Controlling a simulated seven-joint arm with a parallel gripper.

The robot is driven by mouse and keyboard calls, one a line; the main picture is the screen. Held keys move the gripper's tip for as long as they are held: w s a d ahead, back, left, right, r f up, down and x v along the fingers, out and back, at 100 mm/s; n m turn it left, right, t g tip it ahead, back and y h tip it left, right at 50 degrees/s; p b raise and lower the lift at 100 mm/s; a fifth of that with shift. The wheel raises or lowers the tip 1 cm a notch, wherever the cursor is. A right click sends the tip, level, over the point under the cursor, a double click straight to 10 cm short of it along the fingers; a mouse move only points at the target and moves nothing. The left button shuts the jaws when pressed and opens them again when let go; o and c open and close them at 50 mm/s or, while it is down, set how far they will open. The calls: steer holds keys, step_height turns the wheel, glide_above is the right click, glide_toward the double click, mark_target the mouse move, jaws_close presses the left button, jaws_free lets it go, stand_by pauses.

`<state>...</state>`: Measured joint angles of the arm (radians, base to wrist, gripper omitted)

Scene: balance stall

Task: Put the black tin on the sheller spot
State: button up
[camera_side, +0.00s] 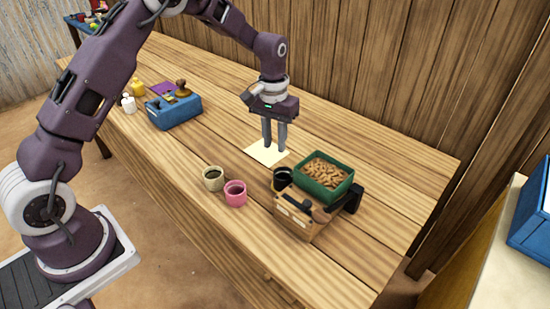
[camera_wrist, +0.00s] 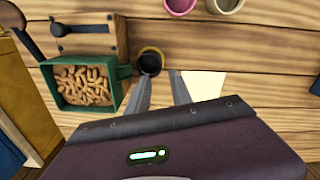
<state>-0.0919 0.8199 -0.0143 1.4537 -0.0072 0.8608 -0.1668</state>
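The black tin (camera_side: 282,179) stands upright on the table, close against the left side of the sheller. In the wrist view the black tin (camera_wrist: 150,63) shows just beyond the fingertips, with a thin yellowish edge around it. The sheller is a wooden box (camera_side: 297,217) with a dark crank and a green hopper (camera_side: 324,190) of peanuts. My gripper (camera_side: 275,150) points down over the pale square (camera_side: 260,155), behind the tin. The wrist view shows my gripper (camera_wrist: 161,76) with its fingers apart and nothing between them. I cannot make out a separate marking for the sheller spot.
A beige cup (camera_side: 213,179) and a pink cup (camera_side: 236,194) stand left of the tin. A blue box (camera_side: 174,112) stands further left, with white and yellow bottles (camera_side: 128,103) near it. A plank wall rises behind the table. The table between the blue box and cups is clear.

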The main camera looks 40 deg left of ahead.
steer(key=s+d+r+m+t, duration=0.1)
steer(key=s+r, duration=0.7)
steer(key=r, duration=0.2)
steer(key=s+d+r+m+t, duration=0.1)
steer(key=s+r+t, duration=0.1)
steer(key=s+r, duration=0.65)
steer(key=s+d+r+m+t, duration=0.1)
steer(key=s+t, duration=0.1)
steer(key=s, duration=1.4)
steer(key=shift+d+r, duration=0.25)
steer(key=shift+r, duration=0.05)
